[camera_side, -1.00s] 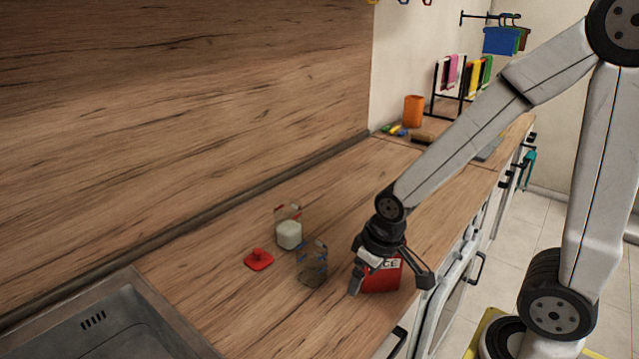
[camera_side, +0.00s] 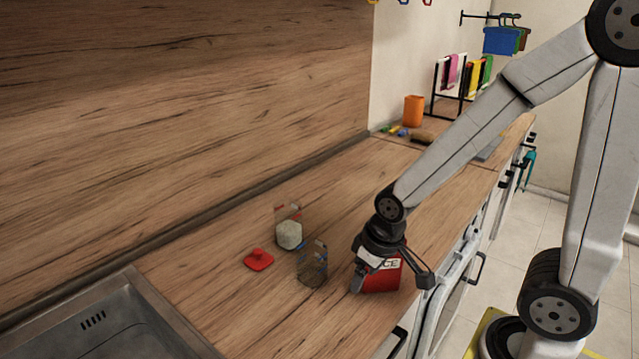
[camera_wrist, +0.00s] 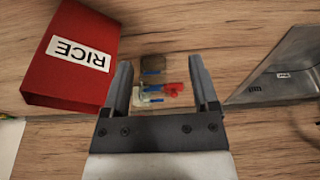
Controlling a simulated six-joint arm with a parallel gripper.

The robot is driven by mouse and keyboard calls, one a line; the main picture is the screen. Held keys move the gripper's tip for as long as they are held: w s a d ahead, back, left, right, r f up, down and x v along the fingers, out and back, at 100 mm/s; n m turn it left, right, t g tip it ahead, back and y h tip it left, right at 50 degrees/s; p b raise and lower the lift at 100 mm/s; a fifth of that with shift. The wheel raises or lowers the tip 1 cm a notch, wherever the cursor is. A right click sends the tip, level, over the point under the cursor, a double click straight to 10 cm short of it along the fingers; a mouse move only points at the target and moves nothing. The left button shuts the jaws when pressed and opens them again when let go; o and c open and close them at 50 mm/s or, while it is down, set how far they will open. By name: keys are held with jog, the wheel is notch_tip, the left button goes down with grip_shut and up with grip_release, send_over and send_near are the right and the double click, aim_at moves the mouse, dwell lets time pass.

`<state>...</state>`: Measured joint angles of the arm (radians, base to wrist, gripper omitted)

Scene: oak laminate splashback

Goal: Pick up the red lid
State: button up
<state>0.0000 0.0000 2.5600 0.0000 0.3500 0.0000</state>
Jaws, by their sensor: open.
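The red lid (camera_side: 258,259) lies on the wooden counter (camera_side: 210,262), knob up, left of two clear jars. In the wrist view the red lid (camera_wrist: 173,89) shows between my fingers, well beyond them. My gripper (camera_side: 392,283) is open and empty, above the counter at the right by the red rice box (camera_side: 383,277), apart from the lid. It also shows in the wrist view (camera_wrist: 165,72). One jar (camera_side: 289,235) with a red clasp holds something white. The other jar (camera_side: 312,265), with blue parts, has dark contents low down.
The red box marked RICE (camera_wrist: 80,55) is close to my left finger in the wrist view. A steel sink (camera_side: 110,325) is left of the lid. Counter around the lid's left and front is clear. An orange container (camera_side: 413,111) stands far back.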

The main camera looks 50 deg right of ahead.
jog(key=shift+w, duration=0.1)
jog(key=n+g+y, duration=0.1)
jog(key=n+g, duration=0.1)
jog(key=n, duration=0.7)
send_over(258, 251)
jog(key=shift+s+d+f, duration=0.3)
jog(key=shift+s+f, duration=0.1)
jog(key=shift+f, duration=0.25)
jog(key=shift+f, duration=0.1)
jog(key=shift+w+a+f, duration=0.1)
jog(key=shift+f, duration=1.1)
jog(key=shift+f, duration=0.1)
jog(key=shift+w+a+f, duration=0.1)
jog(key=shift+w+f, duration=0.05)
jog(key=shift+f, duration=1.1)
jog(key=shift+w+a+f, duration=0.1)
jog(key=shift+w+f, duration=0.05)
jog(key=shift+f, duration=1.1)
